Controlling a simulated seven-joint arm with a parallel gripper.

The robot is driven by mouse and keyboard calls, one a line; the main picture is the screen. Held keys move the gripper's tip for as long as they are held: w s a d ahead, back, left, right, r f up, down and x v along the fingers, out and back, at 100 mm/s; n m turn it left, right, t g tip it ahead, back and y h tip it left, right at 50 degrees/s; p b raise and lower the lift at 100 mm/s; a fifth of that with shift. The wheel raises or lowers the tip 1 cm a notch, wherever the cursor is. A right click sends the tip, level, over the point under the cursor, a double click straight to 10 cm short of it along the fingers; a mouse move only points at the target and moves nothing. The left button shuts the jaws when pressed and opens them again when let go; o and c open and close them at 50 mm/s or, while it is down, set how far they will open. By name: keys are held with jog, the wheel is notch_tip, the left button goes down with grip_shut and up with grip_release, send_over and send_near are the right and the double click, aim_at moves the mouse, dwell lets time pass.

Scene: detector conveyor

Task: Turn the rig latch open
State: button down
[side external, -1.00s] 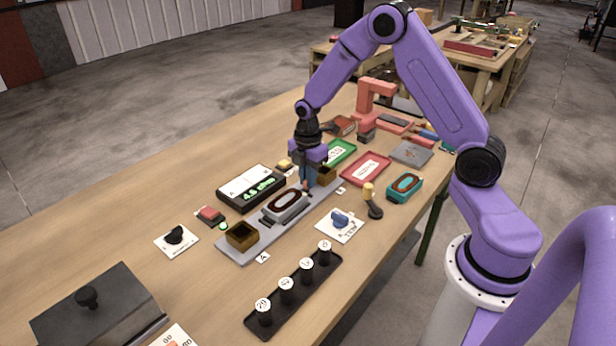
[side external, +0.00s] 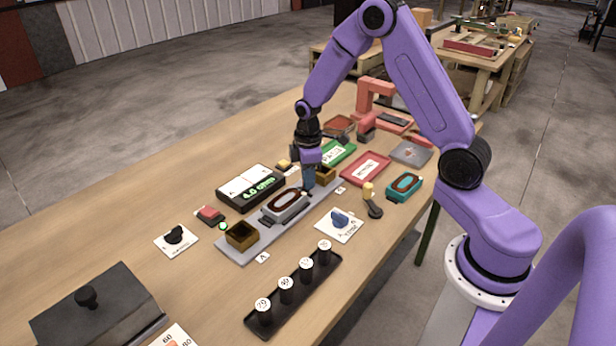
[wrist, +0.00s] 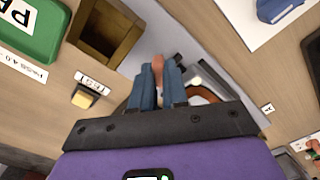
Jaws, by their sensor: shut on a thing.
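The rig is a grey plate (side external: 232,252) on the table. It bears a grey block with a dark oval ring (side external: 284,203) and an open brown box near each end. My gripper (side external: 308,185) points down at the rig's far end, between the ring block and the far box (side external: 326,174). In the wrist view its blue fingers (wrist: 158,78) are shut on a small orange-brown upright piece (wrist: 157,64), apparently the rig latch. The fingers hide most of it, so its turned position cannot be told.
A black meter (side external: 250,186) with a lit green reading stands behind the rig. A blue knob on a white card (side external: 340,222) and a yellow-topped lever (side external: 371,198) stand in front. Green (side external: 338,153) and red trays (side external: 366,168) lie beyond. A rack of black cylinders (side external: 292,292) lies nearer.

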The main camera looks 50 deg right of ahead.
jog(key=m, duration=0.5)
jog(key=shift+s+a+m, duration=0.1)
jog(key=shift+m, duration=2.4)
jog(key=c, duration=1.1)
grip_release()
jog(key=shift+c, duration=0.2)
jog(key=shift+r, duration=0.1)
notch_tip(320, 180, up, 17)
jog(key=shift+r, duration=0.15)
jog(key=shift+a, duration=0.1)
